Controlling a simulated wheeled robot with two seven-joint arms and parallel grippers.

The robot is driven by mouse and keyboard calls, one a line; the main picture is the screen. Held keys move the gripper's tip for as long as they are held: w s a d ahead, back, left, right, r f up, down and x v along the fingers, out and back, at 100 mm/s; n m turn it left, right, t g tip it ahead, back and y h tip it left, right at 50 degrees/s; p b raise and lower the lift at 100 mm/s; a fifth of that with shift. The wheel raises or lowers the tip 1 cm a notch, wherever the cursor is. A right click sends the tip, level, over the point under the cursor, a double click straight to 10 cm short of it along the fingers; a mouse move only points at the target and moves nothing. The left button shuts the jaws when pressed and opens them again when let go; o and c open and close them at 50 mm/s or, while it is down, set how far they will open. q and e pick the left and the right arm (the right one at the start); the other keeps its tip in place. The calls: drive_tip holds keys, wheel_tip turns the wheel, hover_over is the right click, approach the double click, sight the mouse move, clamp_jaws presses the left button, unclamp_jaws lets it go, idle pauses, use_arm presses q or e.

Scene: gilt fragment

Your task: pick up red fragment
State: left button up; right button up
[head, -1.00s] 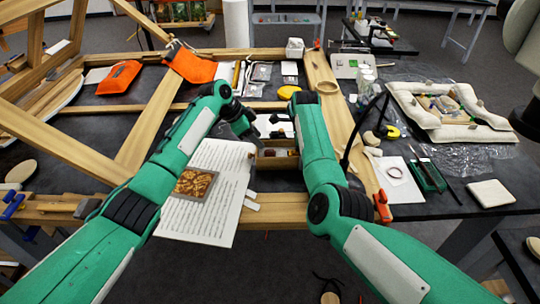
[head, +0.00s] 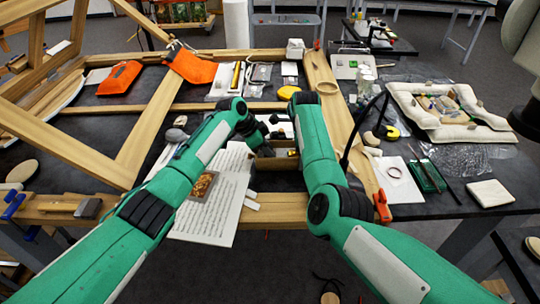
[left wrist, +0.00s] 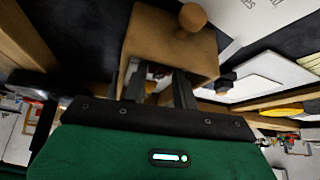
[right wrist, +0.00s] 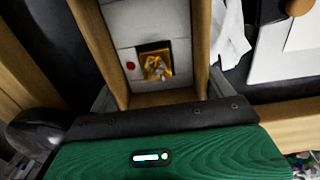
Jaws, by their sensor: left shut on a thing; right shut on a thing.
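A small open wooden box (head: 279,164) sits near the table's front edge, between my arms. My left gripper (head: 264,149) reaches into its left part. In the left wrist view its fingers (left wrist: 157,80) stand around a small reddish fragment (left wrist: 152,70), mostly hidden; they look shut on it. In the right wrist view my right gripper (right wrist: 158,97) has its fingers on the outer sides of two wooden walls (right wrist: 198,45), shut on the box. Between the walls show pale lining, a red spot (right wrist: 131,65) and a gold piece (right wrist: 156,66). The right gripper is hidden behind its arm in the head view.
Printed sheets (head: 208,222) with a gold-patterned square (head: 202,186) lie left of the box. A padded white frame (head: 405,105) and a green case (head: 425,177) lie right.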

use_arm(q)
drive_tip(key=shift+a+f, duration=0.1)
drive_tip(key=shift+f, duration=0.25)
drive_tip(key=shift+c, duration=0.6)
drive_tip(key=shift+r, duration=0.25)
use_arm(e)
drive_tip(key=shift+w, duration=0.1)
use_arm(q)
wheel_tip(320, 180, up, 7)
drive_tip(key=shift+w, duration=0.1)
drive_tip(key=s+a, duration=0.1)
drive_tip(key=a, duration=0.8)
drive_tip(key=s+a, duration=0.2)
drive_tip(key=a, duration=0.6)
drive_tip(key=shift+s+a, duration=0.3)
drive_tip(key=shift+a, duration=0.05)
use_arm(e)
drive_tip(key=shift+f, duration=0.15)
drive_tip(key=o, duration=0.9)
